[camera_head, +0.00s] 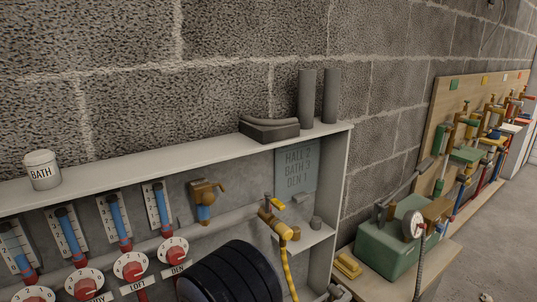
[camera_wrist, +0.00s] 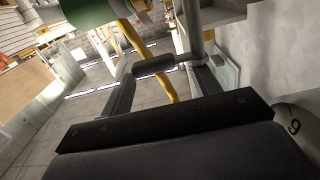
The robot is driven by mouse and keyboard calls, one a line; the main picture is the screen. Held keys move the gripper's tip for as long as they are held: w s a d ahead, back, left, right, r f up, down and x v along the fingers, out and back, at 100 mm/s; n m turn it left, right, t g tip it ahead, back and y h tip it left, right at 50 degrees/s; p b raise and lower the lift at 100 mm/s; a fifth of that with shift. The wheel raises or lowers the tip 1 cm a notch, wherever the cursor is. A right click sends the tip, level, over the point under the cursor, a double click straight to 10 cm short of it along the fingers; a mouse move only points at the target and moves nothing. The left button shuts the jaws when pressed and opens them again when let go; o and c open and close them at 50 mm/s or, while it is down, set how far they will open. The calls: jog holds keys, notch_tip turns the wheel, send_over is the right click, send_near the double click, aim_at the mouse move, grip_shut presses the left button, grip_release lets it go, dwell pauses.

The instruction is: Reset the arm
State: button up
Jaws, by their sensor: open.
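My gripper (camera_wrist: 160,78) shows in the wrist view as dark fingers beyond a black bar. It is open, and I see nothing clearly held between the fingers. A yellow hose (camera_wrist: 137,40) passes behind the fingers, apart from them as far as I can tell. No object is named by the task.
A white shelf unit (camera_head: 150,159) carries a BATH pot (camera_head: 42,170), dark tubes (camera_head: 305,97) and red dials. A green box (camera_head: 390,245) and a wooden board (camera_head: 440,140) are at right; floor shows far right.

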jog(key=shift+f, duration=0.95)
jog(key=shift+r+n+t+b, duration=0.1)
jog(key=shift+n+t+b, duration=0.2)
jog(key=shift+t, duration=0.1)
jog(key=shift+w, duration=0.1)
jog(key=shift+g, duration=0.3)
